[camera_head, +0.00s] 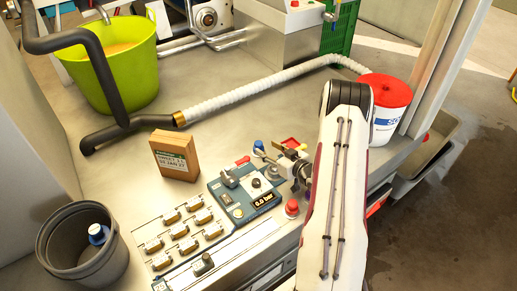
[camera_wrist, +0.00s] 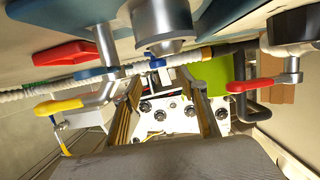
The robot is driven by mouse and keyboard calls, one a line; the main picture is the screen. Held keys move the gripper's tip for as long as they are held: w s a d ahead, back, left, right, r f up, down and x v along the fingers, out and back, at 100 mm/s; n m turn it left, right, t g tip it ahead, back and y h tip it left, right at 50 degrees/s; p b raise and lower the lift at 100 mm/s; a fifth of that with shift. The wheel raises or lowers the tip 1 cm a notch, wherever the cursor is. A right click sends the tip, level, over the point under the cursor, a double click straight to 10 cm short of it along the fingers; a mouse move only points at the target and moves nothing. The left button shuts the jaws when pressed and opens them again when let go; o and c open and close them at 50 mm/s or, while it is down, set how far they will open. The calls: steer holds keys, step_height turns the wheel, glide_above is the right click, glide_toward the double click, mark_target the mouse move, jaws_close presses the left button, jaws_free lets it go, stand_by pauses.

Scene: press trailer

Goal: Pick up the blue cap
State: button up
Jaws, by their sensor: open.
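A small blue cap-like piece (camera_head: 258,145) shows at the back of the control panel, just left of my gripper (camera_head: 288,158). In the wrist view a small blue piece (camera_wrist: 156,63) shows beside a silver cylinder (camera_wrist: 160,22), near the space between my fingertips (camera_wrist: 160,82). I cannot tell for certain that these are the same piece. My gripper's fingers are apart, with nothing seen held between them. A bottle with a blue top (camera_head: 97,232) lies in the grey bucket (camera_head: 68,212) at front left. My arm hides part of the panel's right side.
The blue control panel (camera_head: 240,196) has a display and a red knob (camera_head: 291,207). A red handle (camera_wrist: 255,85) and a yellow handle (camera_wrist: 58,106) flank my fingers.

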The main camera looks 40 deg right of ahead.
mark_target(259, 143)
steer(key=shift+w+f, duration=0.1)
steer(key=shift+w, duration=0.25)
steer(key=shift+x, duration=2.6)
steer(key=shift+d+f, duration=0.1)
steer(key=shift+f, duration=0.05)
jaws_close()
